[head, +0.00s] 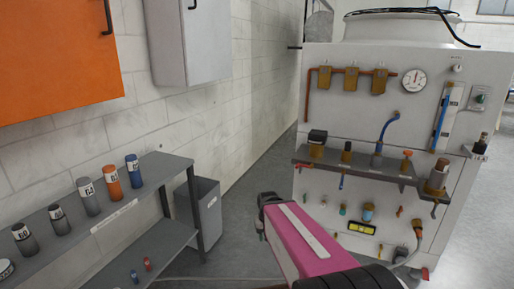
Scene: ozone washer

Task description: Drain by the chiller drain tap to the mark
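The chiller appears to be the large white cabinet (340,95) at the right. Several small taps and fittings sit on its lower front, among them a brass one with a hose (417,228) at the lower right; I cannot tell which is the drain tap. An upright sight tube with blue in it (441,112) is at the upper right; its mark is too small to read. My arm's pink link reaches in from the bottom. My gripper (268,200) seems to be its dark far end, apart from the cabinet in the picture; its fingers cannot be made out.
A narrow metal shelf (340,160) with fittings juts from the cabinet front. A round gauge (414,80) is above it. At left, a grey rack (150,170) holds several bottles, with a grey bin (205,212) beside it.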

